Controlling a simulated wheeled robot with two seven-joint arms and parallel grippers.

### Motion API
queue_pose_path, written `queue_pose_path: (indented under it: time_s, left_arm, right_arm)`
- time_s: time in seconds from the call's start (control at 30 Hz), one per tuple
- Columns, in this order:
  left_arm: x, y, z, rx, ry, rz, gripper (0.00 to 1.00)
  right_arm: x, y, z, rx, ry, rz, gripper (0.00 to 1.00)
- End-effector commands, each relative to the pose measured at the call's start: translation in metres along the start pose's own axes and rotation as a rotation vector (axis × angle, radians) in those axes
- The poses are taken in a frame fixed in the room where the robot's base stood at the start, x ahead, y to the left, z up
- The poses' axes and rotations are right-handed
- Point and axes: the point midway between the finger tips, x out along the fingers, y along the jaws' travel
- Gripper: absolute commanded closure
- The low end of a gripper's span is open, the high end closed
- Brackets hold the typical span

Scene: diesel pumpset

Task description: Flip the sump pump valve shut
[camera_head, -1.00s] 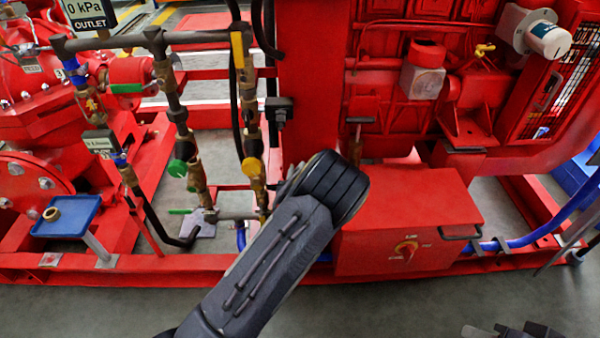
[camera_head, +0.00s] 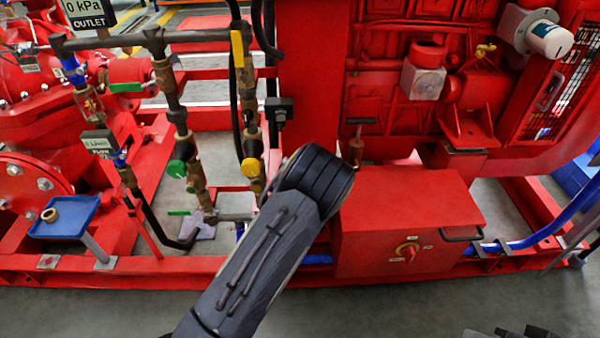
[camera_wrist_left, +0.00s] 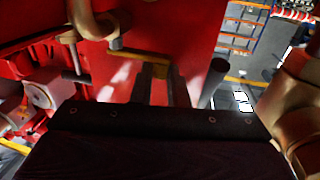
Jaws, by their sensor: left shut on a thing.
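In the left wrist view, the fingers of my left gripper (camera_wrist_left: 164,88) are shut on a yellow lever handle (camera_wrist_left: 145,54). The handle runs from beside a brass fitting (camera_wrist_left: 88,22) to between the fingers. In the head view my left arm crosses the middle and hides this gripper and its grip. A yellow valve handle (camera_head: 237,48) and a yellow round valve part (camera_head: 251,167) show on the vertical brass pipe; a green one (camera_head: 177,168) is on the pipe to its left. I cannot tell which is the sump pump valve. A dark piece of my right arm shows at the bottom right edge.
A red box with a rotary switch (camera_head: 407,251) stands right of my arm. A large red panel (camera_head: 308,80) rises behind it. A blue tray (camera_head: 65,217) stands at the left. A large brass fitting (camera_wrist_left: 300,100) is close on the right in the wrist view.

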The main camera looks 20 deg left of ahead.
Motion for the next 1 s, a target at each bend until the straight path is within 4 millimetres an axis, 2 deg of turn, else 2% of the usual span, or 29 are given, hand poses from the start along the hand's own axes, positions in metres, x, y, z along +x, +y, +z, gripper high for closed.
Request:
queue_pose_path:
  time_s: [0.1, 0.47, 0.5, 0.63, 1.0]
  left_arm:
    - [0.003, -0.0036, 0.0016, -0.003, 0.002, 0.05, 1.0]
    - [0.0039, -0.0021, -0.0002, -0.001, 0.001, 0.083, 1.0]
    - [0.0039, -0.0022, -0.0003, -0.001, 0.001, 0.083, 0.85]
    - [0.0039, -0.0021, -0.0003, -0.001, 0.001, 0.082, 0.68]
    - [-0.0021, -0.0027, -0.0008, -0.002, 0.0, 0.082, 0.66]
  right_arm:
    - [0.0062, 0.0028, 0.0032, 0.0, 0.0, 0.0, 0.67]
    - [0.0064, 0.0029, 0.0032, 0.0, 0.0, 0.0, 0.67]
    - [0.0064, 0.0029, 0.0032, 0.0, 0.0, 0.0, 0.67]
    - [0.0064, 0.0029, 0.0032, 0.0, 0.0, 0.0, 0.67]
    - [0.0044, 0.002, 0.0022, 0.0, 0.0, 0.0, 0.67]
